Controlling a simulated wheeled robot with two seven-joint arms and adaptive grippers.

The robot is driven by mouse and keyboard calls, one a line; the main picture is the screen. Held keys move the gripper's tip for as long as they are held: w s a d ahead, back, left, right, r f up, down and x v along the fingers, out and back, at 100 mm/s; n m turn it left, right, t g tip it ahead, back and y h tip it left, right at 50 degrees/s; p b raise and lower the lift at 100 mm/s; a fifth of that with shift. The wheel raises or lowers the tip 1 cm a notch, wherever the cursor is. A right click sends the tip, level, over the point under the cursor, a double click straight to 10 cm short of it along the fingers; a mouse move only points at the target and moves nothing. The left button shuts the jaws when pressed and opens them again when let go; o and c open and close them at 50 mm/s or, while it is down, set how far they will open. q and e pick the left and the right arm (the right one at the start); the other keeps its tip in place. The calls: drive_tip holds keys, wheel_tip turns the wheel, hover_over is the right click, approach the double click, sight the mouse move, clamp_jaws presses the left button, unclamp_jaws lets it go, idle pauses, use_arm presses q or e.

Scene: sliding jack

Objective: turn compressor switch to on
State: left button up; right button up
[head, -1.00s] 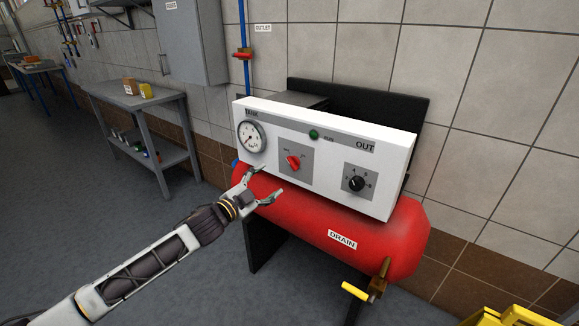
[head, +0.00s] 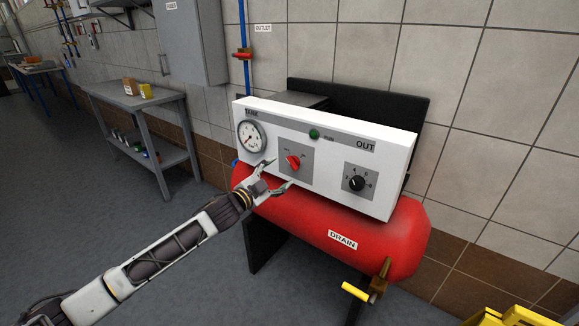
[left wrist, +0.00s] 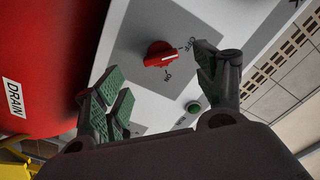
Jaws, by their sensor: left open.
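The compressor's white panel (head: 330,137) carries a red rotary switch (head: 293,162) on a grey plate. The switch also shows in the left wrist view (left wrist: 162,54), with "OFF" and what looks like "ON" printed beside it; its pointer line faces the label near the green lamp's side. My left gripper (head: 278,175) is open and empty, just lower left of the switch. In the left wrist view its fingers (left wrist: 160,85) stand on either side of the switch, with a gap in front of it. My right gripper is in no view.
A gauge (head: 251,136), green lamp (head: 314,134) and black knob (head: 356,184) are on the same panel. The red tank (head: 385,240) is below, with a yellow-handled drain valve (head: 356,291). A grey bench (head: 140,98) stands at left; the floor before it is clear.

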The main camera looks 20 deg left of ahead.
sight(290, 164)
use_arm(q)
drive_tip(key=shift+b+x, duration=0.35)
drive_tip(key=shift+x, duration=3.25)
drive_tip(key=shift+c, duration=0.3)
drive_tip(key=c, duration=1)
